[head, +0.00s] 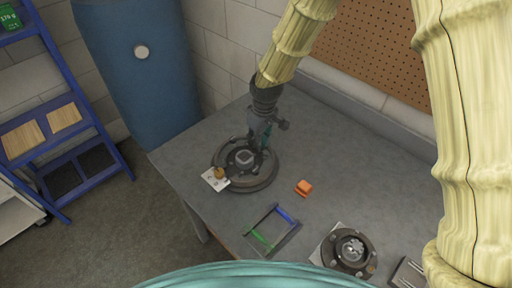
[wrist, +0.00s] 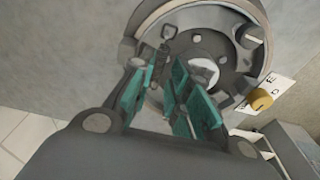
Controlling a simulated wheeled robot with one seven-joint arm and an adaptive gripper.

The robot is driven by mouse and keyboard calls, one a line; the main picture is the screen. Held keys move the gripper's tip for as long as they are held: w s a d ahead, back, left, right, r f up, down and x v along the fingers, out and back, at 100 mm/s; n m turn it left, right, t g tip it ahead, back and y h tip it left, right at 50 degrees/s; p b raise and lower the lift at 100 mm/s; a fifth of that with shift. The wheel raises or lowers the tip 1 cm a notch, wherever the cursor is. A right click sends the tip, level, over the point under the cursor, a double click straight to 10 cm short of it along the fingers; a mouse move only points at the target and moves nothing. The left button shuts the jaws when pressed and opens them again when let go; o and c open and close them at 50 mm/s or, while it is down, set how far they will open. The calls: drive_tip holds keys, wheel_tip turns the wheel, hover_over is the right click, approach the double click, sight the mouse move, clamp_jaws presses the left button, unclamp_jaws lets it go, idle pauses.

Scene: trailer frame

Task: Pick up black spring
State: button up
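A small dark coiled spring (wrist: 162,52) shows in the wrist view, upright in the picture against the round brake assembly (wrist: 205,14). My gripper (wrist: 165,70) has teal finger pads with a narrow gap between them. The spring lies at the far end of that gap, and I cannot tell whether the pads touch it. In the head view my gripper (head: 262,142) points down over the right back edge of the dark brake assembly (head: 232,182) on the workbench. The spring cannot be made out there.
A white card and a brass knob (head: 219,173) sit by the first assembly. A pegboard wall stands behind.

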drive_tip(key=shift+w+a+f+p, duration=0.15)
drive_tip(key=shift+f+p, duration=0.1)
drive_tip(key=shift+f, duration=0.6)
drive_tip(key=shift+w+a+f+p, duration=0.1)
drive_tip(key=shift+f+p, duration=0.15)
drive_tip(key=shift+f, duration=0.6)
clamp_jaws()
drive_tip(key=shift+r, duration=0.1)
drive_tip(key=shift+r+b, duration=0.5)
drive_tip(key=shift+r, duration=0.2)
wheel_tip(320, 180, up, 2)
drive_tip(key=shift+b, duration=0.5)
drive_tip(key=s+r+b, duration=0.1)
drive_tip(key=s+r, duration=0.3)
drive_tip(key=s, duration=1.2)
drive_tip(key=shift+r+b, duration=0.15)
drive_tip(key=shift+b, duration=0.25)
